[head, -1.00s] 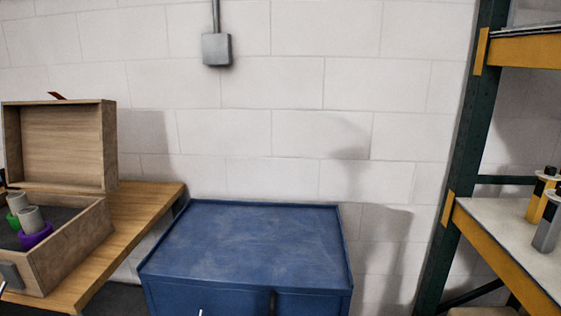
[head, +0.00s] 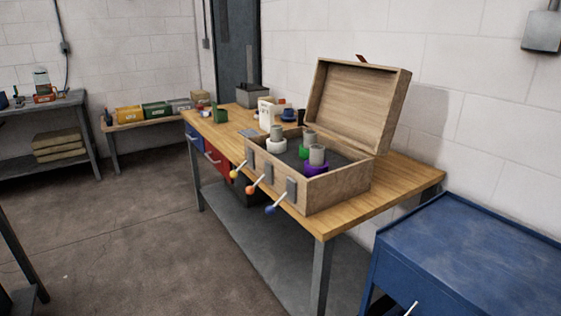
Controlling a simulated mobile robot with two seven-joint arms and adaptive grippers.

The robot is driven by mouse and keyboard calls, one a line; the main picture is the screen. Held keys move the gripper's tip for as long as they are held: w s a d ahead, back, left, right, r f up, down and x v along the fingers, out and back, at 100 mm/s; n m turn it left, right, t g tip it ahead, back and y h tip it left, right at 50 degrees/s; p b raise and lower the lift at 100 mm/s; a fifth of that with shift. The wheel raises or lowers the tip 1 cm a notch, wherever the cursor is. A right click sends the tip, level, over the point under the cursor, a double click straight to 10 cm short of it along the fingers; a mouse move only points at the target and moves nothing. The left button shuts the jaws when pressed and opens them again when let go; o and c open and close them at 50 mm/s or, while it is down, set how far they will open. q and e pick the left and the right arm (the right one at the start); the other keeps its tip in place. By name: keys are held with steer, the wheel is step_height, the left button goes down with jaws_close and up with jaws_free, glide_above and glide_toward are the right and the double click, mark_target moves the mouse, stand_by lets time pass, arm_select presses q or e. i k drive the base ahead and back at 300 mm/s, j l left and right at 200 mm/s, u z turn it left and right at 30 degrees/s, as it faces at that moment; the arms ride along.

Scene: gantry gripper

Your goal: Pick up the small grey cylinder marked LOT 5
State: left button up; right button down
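An open wooden case (head: 338,188) stands on the wooden workbench, its lid (head: 358,100) raised. Inside are three small grey cylinders: one (head: 277,131) in a white ring (head: 276,146), one (head: 309,138) in a green ring (head: 303,153), and one (head: 317,154) in a purple ring (head: 315,168). No LOT marking is readable on them, so I cannot tell which is LOT 5. The lower parts of the cylinders are hidden by the rings. Neither of my grippers is in view.
The workbench (head: 395,193) also carries a green mug (head: 220,116), a white box and a grey bin (head: 259,95). Three ball-ended levers stick out from the case front. A blue cabinet (head: 470,250) stands at right. The floor (head: 120,225) at left is open.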

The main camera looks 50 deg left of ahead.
mark_target(317, 155)
steer(key=u, duration=1.35)
